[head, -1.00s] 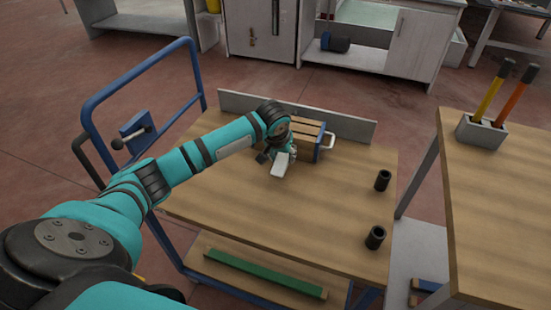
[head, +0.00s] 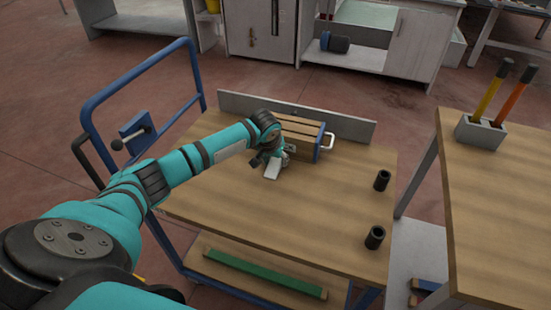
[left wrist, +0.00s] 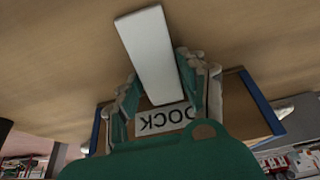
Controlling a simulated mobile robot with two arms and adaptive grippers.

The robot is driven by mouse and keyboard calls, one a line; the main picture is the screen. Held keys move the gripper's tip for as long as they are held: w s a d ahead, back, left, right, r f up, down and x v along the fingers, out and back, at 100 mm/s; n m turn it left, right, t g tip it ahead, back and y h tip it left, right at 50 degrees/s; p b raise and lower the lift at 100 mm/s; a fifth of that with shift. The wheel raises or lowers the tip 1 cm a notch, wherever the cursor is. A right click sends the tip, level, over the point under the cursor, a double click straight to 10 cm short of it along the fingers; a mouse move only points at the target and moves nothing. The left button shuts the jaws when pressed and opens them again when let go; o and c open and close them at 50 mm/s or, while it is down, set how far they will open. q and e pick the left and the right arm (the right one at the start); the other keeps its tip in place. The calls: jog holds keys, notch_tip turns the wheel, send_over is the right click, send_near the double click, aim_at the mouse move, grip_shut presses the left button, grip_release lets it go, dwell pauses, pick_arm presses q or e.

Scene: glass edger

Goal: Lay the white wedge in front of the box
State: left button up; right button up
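The white wedge (head: 272,169) is in my left gripper (head: 281,157), low over the wooden cart top, in front of the box's left part. The left wrist view shows the wedge (left wrist: 155,50) between the two fingers (left wrist: 158,88), its far part sticking out past them. I cannot tell whether it touches the cart top. The wooden box (head: 303,128) has slats on top, blue edges and a light handle on its right end. Its labelled front (left wrist: 236,108) shows behind the fingers in the left wrist view, with the lettering upside down. My right gripper is out of view.
Two black cylinders (head: 382,180) (head: 375,237) stand on the cart top (head: 300,215) at the right. A grey backboard (head: 350,124) runs behind the box. A second table (head: 500,220) with a tool holder (head: 481,131) is at the right. The front middle of the cart top is clear.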

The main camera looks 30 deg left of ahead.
pick_arm(q)
jog(key=o, duration=0.3)
jog(key=shift+r, duration=0.1)
jog(key=v, duration=1.2)
jog(key=shift+p, duration=0.45)
